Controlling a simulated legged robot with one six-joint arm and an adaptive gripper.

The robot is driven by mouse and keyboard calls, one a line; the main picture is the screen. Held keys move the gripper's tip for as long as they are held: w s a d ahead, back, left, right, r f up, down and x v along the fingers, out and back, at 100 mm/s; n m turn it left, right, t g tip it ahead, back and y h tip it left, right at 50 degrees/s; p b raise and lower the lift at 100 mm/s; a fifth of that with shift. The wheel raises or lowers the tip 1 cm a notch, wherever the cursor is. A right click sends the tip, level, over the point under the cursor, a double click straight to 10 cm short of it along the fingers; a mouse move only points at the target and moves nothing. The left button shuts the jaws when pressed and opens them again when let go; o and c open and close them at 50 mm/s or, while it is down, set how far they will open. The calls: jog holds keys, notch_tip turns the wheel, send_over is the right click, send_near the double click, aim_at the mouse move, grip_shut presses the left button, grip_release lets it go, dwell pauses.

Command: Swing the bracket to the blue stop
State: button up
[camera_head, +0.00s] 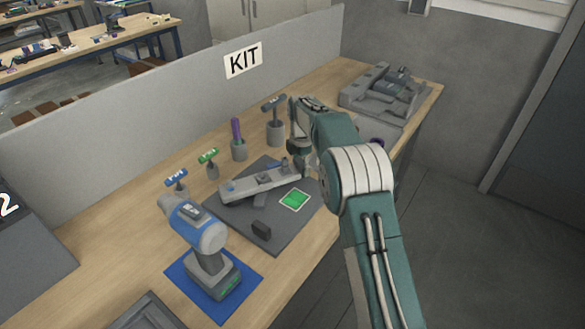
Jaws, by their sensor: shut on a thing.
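The bracket (245,187) is a light grey bar lying across a dark grey board (232,222), running from lower left to upper right. A small blue piece (274,164), apparently the blue stop, shows just behind the bracket toward its right end. I cannot tell whether they touch. My gripper (301,160) is at the bracket's right end and is shut on it. My wrist and arm come in from the right and partly hide the fingers and that end.
A drill (205,237) stands on a blue mat (252,275). Several tools in holders stand behind the board. A grey fixture (372,97) sits far right, and a grey partition (150,103) closes the back.

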jog(key=shift+w, duration=0.2)
jog(key=o, duration=1.1)
jog(key=shift+w, duration=0.1)
jog(key=shift+c, duration=0.2)
jog(key=shift+r, duration=0.1)
jog(key=shift+r, duration=0.1)
notch_tip(320, 180, up, 10)
jog(key=shift+w+a+r, duration=0.1)
jog(key=shift+r, duration=0.55)
